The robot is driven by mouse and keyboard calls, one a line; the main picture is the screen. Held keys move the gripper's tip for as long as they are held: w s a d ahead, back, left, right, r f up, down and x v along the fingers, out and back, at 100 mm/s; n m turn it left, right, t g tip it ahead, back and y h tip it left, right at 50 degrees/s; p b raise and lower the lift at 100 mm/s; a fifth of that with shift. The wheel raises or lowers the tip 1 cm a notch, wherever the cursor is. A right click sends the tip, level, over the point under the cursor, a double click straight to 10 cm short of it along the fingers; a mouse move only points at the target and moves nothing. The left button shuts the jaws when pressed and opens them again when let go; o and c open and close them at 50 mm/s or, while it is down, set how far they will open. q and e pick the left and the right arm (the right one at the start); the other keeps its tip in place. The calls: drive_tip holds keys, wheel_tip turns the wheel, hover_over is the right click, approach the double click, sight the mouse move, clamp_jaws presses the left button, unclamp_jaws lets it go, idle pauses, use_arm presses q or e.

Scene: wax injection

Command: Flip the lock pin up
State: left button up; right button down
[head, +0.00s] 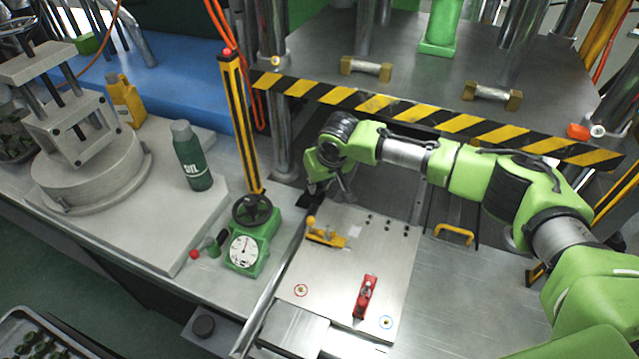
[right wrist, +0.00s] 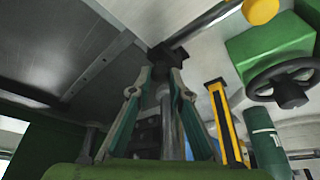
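A steel plate (head: 340,262) lies on the bench, with a long metal bar (head: 268,300) along its left edge. A dark block (head: 304,201) sits at the bar's far end, and it also shows in the right wrist view (right wrist: 167,54). I cannot tell for certain which part is the lock pin. My right gripper (head: 318,192) is at the dark block. In the right wrist view, my right gripper's fingertips (right wrist: 162,72) stand apart close to the block, with a grey cylinder (right wrist: 166,115) between or behind the fingers. Contact is unclear. My left gripper is out of view.
A yellow-handled clamp (head: 326,235) and a red clamp (head: 365,297) are on the plate. A green handwheel unit with a dial (head: 243,251) and a striped yellow post (head: 238,120) stand left of it. A striped press edge (head: 430,115) is behind my right arm.

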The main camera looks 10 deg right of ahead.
drive_tip(key=shift+r+p, duration=1.4)
drive_tip(key=shift+p, duration=0.1)
drive_tip(key=shift+w+f, duration=0.1)
drive_tip(key=shift+w, duration=0.1)
drive_tip(key=c, duration=1.9)
unclamp_jaws()
drive_tip(key=shift+s, duration=0.15)
drive_tip(key=shift+r, duration=0.2)
drive_tip(key=v, duration=1.2)
drive_tip(key=shift+d, duration=0.1)
drive_tip(key=shift+f, duration=0.15)
